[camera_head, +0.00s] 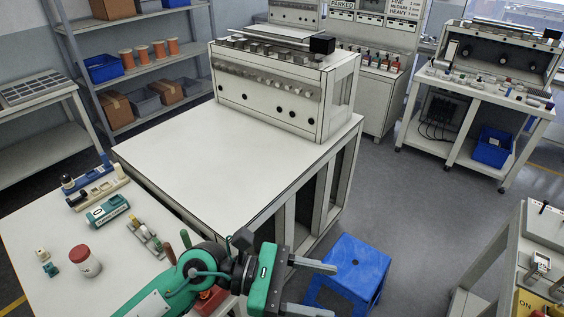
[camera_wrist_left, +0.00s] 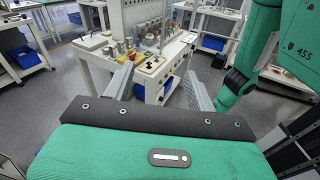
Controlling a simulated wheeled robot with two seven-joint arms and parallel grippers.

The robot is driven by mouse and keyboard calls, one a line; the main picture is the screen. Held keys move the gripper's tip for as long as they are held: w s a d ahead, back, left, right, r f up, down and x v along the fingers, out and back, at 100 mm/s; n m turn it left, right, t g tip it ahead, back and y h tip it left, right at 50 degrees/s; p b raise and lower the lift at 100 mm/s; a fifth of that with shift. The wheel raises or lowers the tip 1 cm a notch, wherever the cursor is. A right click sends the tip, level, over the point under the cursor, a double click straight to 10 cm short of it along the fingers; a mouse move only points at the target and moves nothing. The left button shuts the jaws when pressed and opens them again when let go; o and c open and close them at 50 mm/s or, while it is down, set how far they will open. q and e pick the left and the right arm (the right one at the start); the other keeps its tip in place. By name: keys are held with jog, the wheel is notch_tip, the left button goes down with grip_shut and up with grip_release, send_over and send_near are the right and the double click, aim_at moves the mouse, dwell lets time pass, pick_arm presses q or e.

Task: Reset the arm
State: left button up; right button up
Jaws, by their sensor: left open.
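My left gripper (camera_head: 334,291) is in the lower middle of the head view, at the end of my green arm. Its two grey fingers are spread apart with nothing between them, over the floor beside the table and in front of a blue stool (camera_head: 357,264). In the left wrist view the fingers of my left gripper (camera_wrist_left: 157,72) also stand apart and empty, pointing out over the grey floor towards a distant workbench. My right gripper is in neither view.
A white table (camera_head: 215,150) carries a grey control box (camera_head: 270,90). At the lower left, a white surface holds a red-capped jar (camera_head: 86,262), a teal block (camera_head: 107,211) and small connectors. Shelves (camera_head: 140,50) stand behind.

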pick_arm(q)
jog(key=w+a+r+n+t+h, duration=0.35)
jog(key=r+n+t+h, duration=0.35)
jog(key=n, duration=0.4)
jog(key=w+a+r+n+t+y, duration=0.2)
jog(key=w+a+n+t+y, duration=0.6)
jog(key=n+t, duration=0.85)
jog(key=a+f+n+g+y, duration=0.5)
jog(key=a+f+n+y, duration=0.95)
jog(key=n, duration=0.55)
jog(key=s+a+f+n+g+y, duration=0.1)
jog(key=s+a+f+n+g, duration=0.2)
jog(key=s+f+n+g, duration=1.15)
jog(key=s+f+m+t, duration=0.15)
jog(key=f+m, duration=0.25)
jog(key=f, duration=1.4)
jog(key=s+f+m, duration=0.3)
jog(key=f, duration=1.4)
jog(key=s+a+f+g, duration=0.1)
jog(key=s+a+f, duration=0.2)
jog(key=s+f, duration=1.6)
jog(key=shift+s+f, duration=0.2)
jog(key=shift+f, duration=0.1)
